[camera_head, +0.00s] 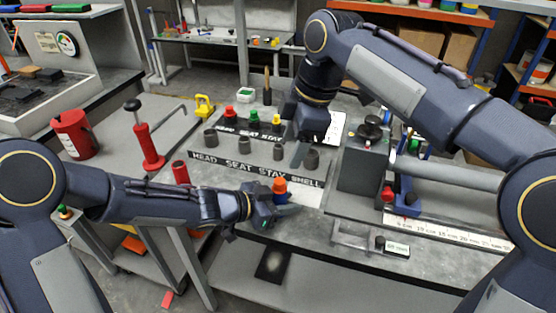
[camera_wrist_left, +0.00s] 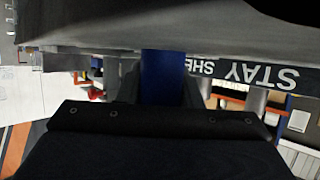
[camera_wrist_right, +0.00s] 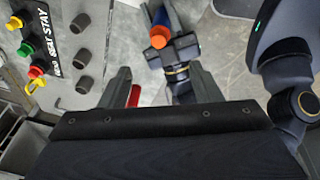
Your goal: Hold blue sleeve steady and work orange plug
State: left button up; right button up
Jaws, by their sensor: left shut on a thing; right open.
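The blue sleeve (camera_wrist_left: 162,75) stands between my left gripper's fingers in the left wrist view. The orange plug (camera_head: 280,186) sits on top of the sleeve in the head view; how deep it sits I cannot tell. My left gripper (camera_head: 283,207) is shut on the sleeve near the bench's front edge and hides much of it. In the right wrist view the plug (camera_wrist_right: 158,37) and sleeve (camera_wrist_right: 161,17) show beyond my open fingers. My right gripper (camera_head: 303,150) is open and empty, above and behind the plug, apart from it.
A black label strip (camera_head: 245,168) lies behind the sleeve, with several grey holders (camera_head: 243,144) beyond it. Red, green and yellow plugs (camera_head: 253,117) stand in a back row. A grey fixture (camera_head: 363,165) stands to the right. A red cylinder (camera_head: 180,172) stands left, near my left arm.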

aim_at(279, 180)
jog(key=a+f+n+h, duration=0.1)
jog(key=f+n, duration=0.1)
jog(key=f, duration=0.2)
jog(key=a+f+n+h, duration=0.1)
jog(key=f+n, duration=0.1)
jog(key=f, duration=0.2)
jog(key=w+f+n+h, duration=0.1)
jog(key=f+n+h, duration=0.1)
jog(key=f, duration=0.2)
jog(key=shift+w+a, duration=0.1)
jog(key=shift+a, duration=0.3)
jog(key=shift+c, duration=0.5)
jog(key=c, duration=1.1)
jog(key=shift+r, duration=1.2)
jog(key=o, duration=1.2)
jog(key=shift+f, duration=0.15)
